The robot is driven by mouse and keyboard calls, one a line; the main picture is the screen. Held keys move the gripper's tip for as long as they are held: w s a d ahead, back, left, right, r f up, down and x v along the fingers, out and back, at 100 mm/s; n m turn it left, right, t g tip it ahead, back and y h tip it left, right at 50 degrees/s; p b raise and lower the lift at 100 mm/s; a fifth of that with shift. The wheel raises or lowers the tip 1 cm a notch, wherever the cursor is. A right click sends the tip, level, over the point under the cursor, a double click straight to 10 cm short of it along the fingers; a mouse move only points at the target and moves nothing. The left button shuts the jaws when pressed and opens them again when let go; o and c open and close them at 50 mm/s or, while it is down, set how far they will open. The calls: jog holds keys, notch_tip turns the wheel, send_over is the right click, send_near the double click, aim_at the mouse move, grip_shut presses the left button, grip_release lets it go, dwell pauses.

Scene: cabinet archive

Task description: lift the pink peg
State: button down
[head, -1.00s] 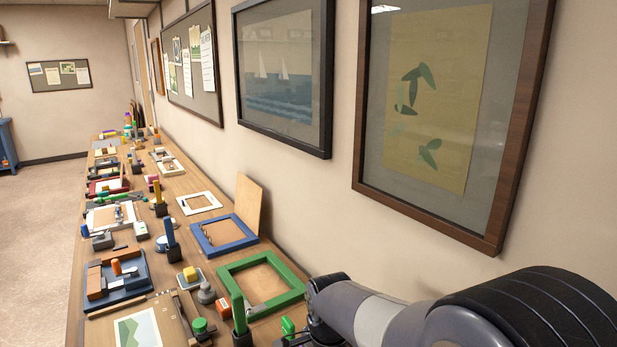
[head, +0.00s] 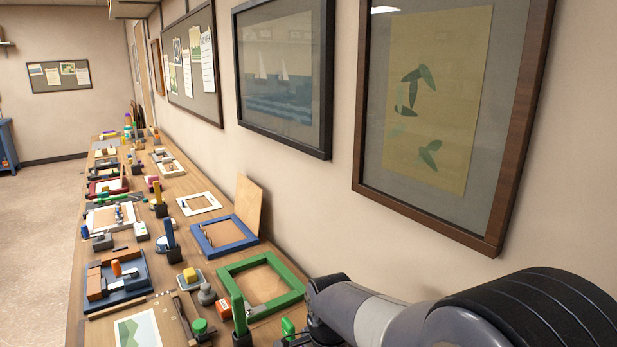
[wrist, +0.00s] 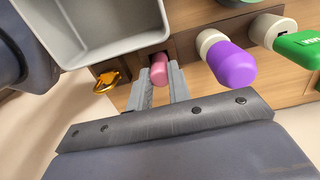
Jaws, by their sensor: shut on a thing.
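The pink peg (wrist: 159,70) shows in the wrist view, a small rounded peg at a dark square opening just below the grey tray. My gripper (wrist: 162,82) has its two grey fingers on either side of the peg and is shut on it. The fingers hide part of the peg, and I cannot tell how deep its far end sits. In the head view the peg cannot be made out, and my arm hides the fingertips.
In the wrist view a grey tray (wrist: 100,57) is close above the fingers. An orange-gold piece (wrist: 106,82) lies left, a purple-capped peg (wrist: 232,64) and a green block (wrist: 298,48) right. In the head view a green frame (head: 236,287) lies on the crowded table.

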jog(key=shift+r+p, duration=2)
jog(key=shift+r, duration=0.5)
